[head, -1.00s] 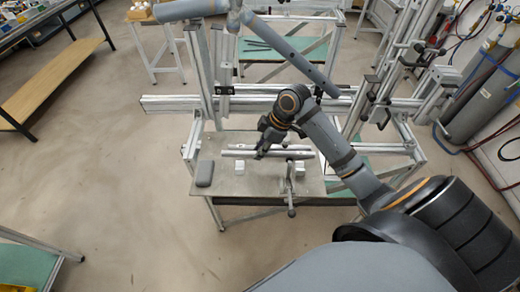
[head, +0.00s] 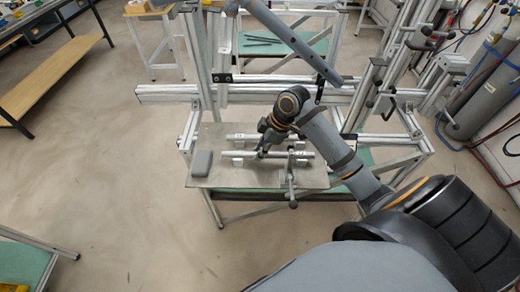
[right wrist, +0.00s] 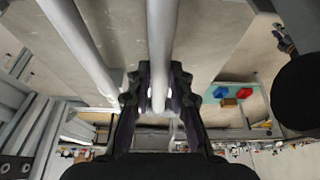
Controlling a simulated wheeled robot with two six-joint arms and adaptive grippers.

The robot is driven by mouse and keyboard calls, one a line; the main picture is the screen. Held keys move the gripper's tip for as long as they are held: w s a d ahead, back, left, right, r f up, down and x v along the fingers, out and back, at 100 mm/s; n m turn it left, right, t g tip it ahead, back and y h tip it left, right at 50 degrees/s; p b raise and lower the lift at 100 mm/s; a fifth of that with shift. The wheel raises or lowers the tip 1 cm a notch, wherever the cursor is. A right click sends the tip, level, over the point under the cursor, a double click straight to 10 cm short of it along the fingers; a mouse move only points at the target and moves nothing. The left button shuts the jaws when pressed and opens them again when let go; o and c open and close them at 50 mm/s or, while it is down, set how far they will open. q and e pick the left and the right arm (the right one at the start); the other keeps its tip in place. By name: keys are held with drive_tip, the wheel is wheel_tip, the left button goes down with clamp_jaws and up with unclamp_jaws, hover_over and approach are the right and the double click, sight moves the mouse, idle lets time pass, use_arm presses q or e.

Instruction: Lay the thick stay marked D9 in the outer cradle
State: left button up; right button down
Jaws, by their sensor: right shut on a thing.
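My right gripper (head: 262,153) is shut on a thick grey stay (head: 292,154) above the bench plate. It also shows in the right wrist view (right wrist: 159,98), its jaws closed around the stay (right wrist: 162,40). The held stay lies level, left to right, over the near pair of pale cradle blocks (head: 238,161); I cannot tell whether it touches them. A second rod (head: 295,137) lies parallel behind it, and shows at the left in the right wrist view (right wrist: 80,45). No D9 mark is legible. My left gripper is not in view.
A grey pad (head: 201,164) lies at the left of the bench plate (head: 225,182). A clamp with a dark round knob (head: 292,204) stands at the right front, close to the held stay. A frame rail (head: 180,94) runs behind the bench.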

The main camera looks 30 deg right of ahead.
drive_tip(key=c, duration=1.1)
unclamp_jaws()
drive_tip(key=shift+c, duration=0.2)
drive_tip(key=v, duration=1.2)
drive_tip(key=shift+a, duration=0.15)
